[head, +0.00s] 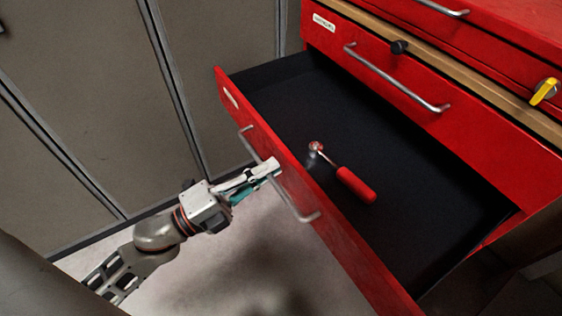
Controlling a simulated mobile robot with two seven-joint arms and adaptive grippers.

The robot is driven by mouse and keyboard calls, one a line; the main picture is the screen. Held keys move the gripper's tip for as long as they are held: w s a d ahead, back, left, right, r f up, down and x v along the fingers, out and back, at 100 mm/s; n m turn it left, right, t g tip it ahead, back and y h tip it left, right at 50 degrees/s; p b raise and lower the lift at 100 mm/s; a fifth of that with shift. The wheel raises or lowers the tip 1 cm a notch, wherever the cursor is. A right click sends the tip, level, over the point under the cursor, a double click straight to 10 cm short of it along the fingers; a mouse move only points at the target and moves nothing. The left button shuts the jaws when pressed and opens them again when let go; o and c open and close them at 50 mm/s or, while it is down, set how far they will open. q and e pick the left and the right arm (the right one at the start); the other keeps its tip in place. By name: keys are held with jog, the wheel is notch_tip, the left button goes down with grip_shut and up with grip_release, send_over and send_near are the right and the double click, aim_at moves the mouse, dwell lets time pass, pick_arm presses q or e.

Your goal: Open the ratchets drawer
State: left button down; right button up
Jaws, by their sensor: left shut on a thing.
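A red drawer (345,252) of the red cabinet stands pulled well out, and its dark inside shows. A ratchet (346,178) with a red handle and a metal head lies in it. A label (230,98) is on the drawer's front, too small to read. My left gripper (268,170) is shut on the drawer's metal bar handle (295,207), near its middle. The fingertips partly hide the bar. My right gripper is not in view.
Above the open drawer is a shut red drawer with a bar handle (400,82) and a black knob (399,47). A yellow item (544,91) is on the cabinet front at the right. Grey panels (95,75) stand at the left. The pale floor (250,265) is clear below the drawer.

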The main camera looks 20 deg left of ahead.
pick_arm(q)
jog(key=shift+s+a, duration=0.15)
jog(key=shift+s, duration=0.05)
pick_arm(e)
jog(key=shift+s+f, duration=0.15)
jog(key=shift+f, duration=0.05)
pick_arm(q)
jog(key=c, duration=2.5)
grip_release()
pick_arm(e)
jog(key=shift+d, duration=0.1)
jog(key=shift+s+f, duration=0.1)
pick_arm(q)
jog(key=v, duration=1.2)
